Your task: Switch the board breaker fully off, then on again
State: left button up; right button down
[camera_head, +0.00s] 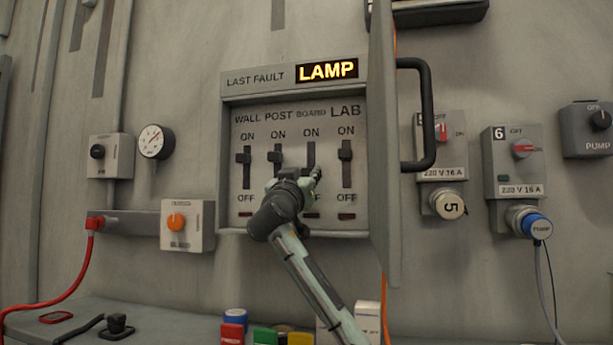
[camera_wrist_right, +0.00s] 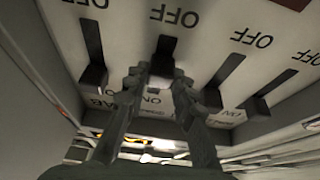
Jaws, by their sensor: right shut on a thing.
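The breaker panel (camera_head: 233,215) has several vertical switches, labelled WALL, POST, BOARD and LAB, with ON at the top and OFF at the bottom. My right gripper (camera_head: 313,175) is at the BOARD slot and covers its lower part. In the right wrist view, where OFF is at the top, my right gripper (camera_wrist_right: 160,82) has its fingers on either side of the dark board breaker lever (camera_wrist_right: 162,68), shut on it. The lever appears below the ON end, around mid-slot; its exact position is partly hidden. The WALL lever (camera_head: 246,157) and LAB lever (camera_head: 345,154) sit nearer ON. My left gripper is not in view.
The open panel door (camera_head: 383,140) with its black handle (camera_head: 430,115) stands just right of the switches. A lit sign (camera_head: 327,70) above reads LAMP. Switch boxes and plugs are on the wall to the right. Coloured blocks (camera_head: 265,336) lie on the ledge below.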

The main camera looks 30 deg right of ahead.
jog(key=shift+f, duration=0.25)
jog(key=shift+w, duration=0.1)
jog(key=c, duration=1.6)
grip_release()
jog(key=o, duration=0.4)
jog(key=v, duration=1.2)
